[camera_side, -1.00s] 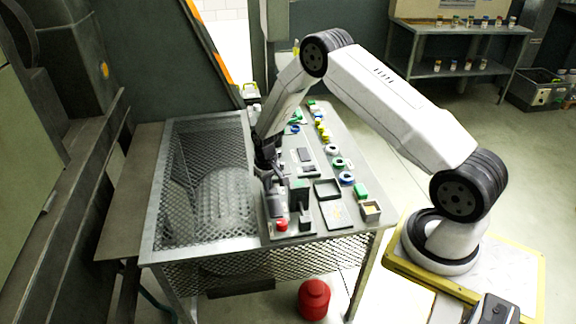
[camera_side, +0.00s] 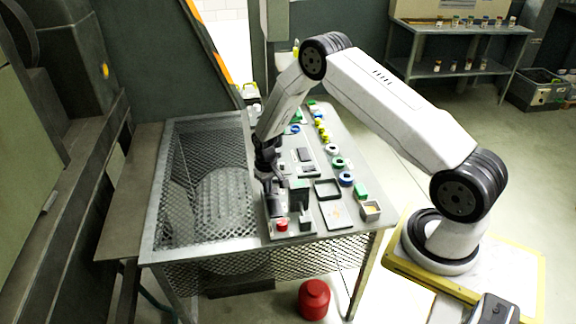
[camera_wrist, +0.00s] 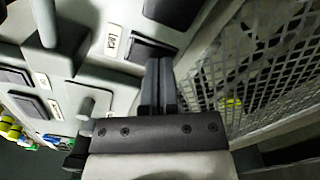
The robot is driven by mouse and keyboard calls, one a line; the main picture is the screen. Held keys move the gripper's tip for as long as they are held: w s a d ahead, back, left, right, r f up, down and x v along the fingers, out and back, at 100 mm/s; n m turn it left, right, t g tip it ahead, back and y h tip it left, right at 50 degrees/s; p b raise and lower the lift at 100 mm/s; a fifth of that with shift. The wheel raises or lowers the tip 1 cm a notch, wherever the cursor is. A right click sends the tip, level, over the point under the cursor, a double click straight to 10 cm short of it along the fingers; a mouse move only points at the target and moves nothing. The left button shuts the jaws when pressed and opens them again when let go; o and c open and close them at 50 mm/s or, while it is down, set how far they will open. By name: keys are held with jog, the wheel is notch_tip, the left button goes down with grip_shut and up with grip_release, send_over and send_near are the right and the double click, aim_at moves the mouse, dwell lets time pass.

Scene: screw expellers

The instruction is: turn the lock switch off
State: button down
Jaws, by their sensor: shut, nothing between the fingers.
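My gripper (camera_wrist: 161,85) is shut and empty, its two dark fingers together. In the wrist view the fingertips overlap the edge of a dark square switch plate (camera_wrist: 150,47) on a pale panel, and a black block (camera_wrist: 172,10) lies just beyond them. I cannot tell whether the tips touch the plate. A grey lever (camera_wrist: 86,106) stands on the panel to the left of the fingers. In the side view my gripper (camera_side: 275,207) points down at the panel, behind a red button (camera_side: 282,225), and partly hides the controls.
A dark upright block (camera_side: 300,190) stands right of my gripper. Black trays (camera_side: 327,189), green parts (camera_side: 360,190) and rolls fill the table's right side. A wire mesh (camera_side: 205,190) lies left of the panel. A red canister (camera_side: 314,299) stands on the floor.

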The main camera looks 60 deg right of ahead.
jog(key=shift+r, duration=3.45)
jog(key=s+a+r+n+t, duration=0.1)
jog(key=s+a+r, duration=0.3)
jog(key=r, duration=0.2)
jog(key=s+a+r+n, duration=0.1)
jog(key=s+a+r, duration=0.3)
jog(key=r, duration=0.2)
jog(key=s+a+r, duration=0.2)
jog(key=s, duration=0.4)
jog(key=s+a+r+n+t, duration=0.1)
jog(key=s+a+r, duration=0.1)
jog(key=s, duration=0.4)
jog(key=shift+a+t, duration=0.3)
jog(key=shift+a, duration=0.05)
jog(key=shift+w, duration=0.1)
